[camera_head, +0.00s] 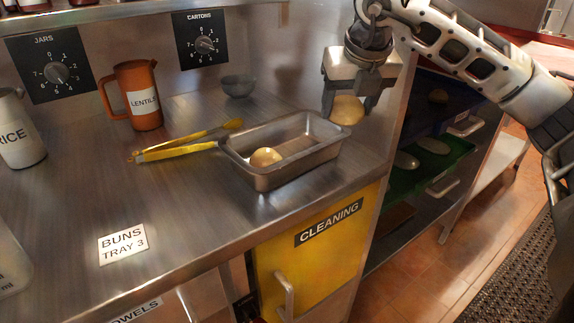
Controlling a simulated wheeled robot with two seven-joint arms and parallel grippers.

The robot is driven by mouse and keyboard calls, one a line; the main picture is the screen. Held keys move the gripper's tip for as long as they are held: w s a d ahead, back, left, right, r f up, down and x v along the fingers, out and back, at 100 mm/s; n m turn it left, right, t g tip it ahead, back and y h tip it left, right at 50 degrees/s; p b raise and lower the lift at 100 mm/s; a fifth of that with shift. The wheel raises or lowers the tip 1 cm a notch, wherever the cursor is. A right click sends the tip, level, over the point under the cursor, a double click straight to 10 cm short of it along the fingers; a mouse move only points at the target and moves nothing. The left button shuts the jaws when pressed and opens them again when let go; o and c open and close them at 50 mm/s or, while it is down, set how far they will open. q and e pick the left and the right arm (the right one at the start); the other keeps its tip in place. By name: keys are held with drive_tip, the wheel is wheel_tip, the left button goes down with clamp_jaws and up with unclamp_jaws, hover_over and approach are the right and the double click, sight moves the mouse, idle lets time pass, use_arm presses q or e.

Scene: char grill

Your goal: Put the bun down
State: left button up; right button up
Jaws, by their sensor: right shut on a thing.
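My right gripper (350,104) is shut on a round, pale golden bun (347,110). It holds the bun above the counter, at the upper right end of a metal tray (322,158). From this angle I cannot tell whether the bun is over the tray's rim or just behind it. A second bun (266,157) lies inside the tray, near its left end. A label reading "BUNS TRAY 3" (122,244) lies on the counter (190,205) in front. My left gripper is not in view.
Yellow-handled tongs (180,148) lie against the tray's left end. An orange "LENTILS"-type jug (137,97), a "RICE" jug (18,130) and a small grey bowl (238,86) stand on the counter. A yellow "CLEANING" cabinet (315,245) is below. Shelves with trays (428,165) stand at right.

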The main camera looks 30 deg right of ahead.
drive_tip(key=s+d+m+g+h, duration=0.1)
drive_tip(key=s+d+m+h, duration=0.1)
drive_tip(key=d+m, duration=0.3)
drive_tip(key=m, duration=0.1)
approach(305, 140)
drive_tip(key=s, duration=0.1)
drive_tip(key=s+f+b, duration=0.1)
drive_tip(key=s, duration=0.1)
drive_tip(key=shift+s+d, duration=0.1)
drive_tip(key=shift+w+f, duration=0.25)
drive_tip(key=shift+f, duration=0.1)
drive_tip(key=f, duration=0.3)
drive_tip(key=shift+w+f+p, duration=0.25)
drive_tip(key=shift+f+p, duration=0.1)
drive_tip(key=shift+f, duration=0.05)
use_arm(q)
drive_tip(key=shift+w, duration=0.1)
use_arm(e)
drive_tip(key=shift+a, duration=0.25)
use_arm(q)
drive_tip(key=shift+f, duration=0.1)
use_arm(e)
drive_tip(key=o, duration=0.7)
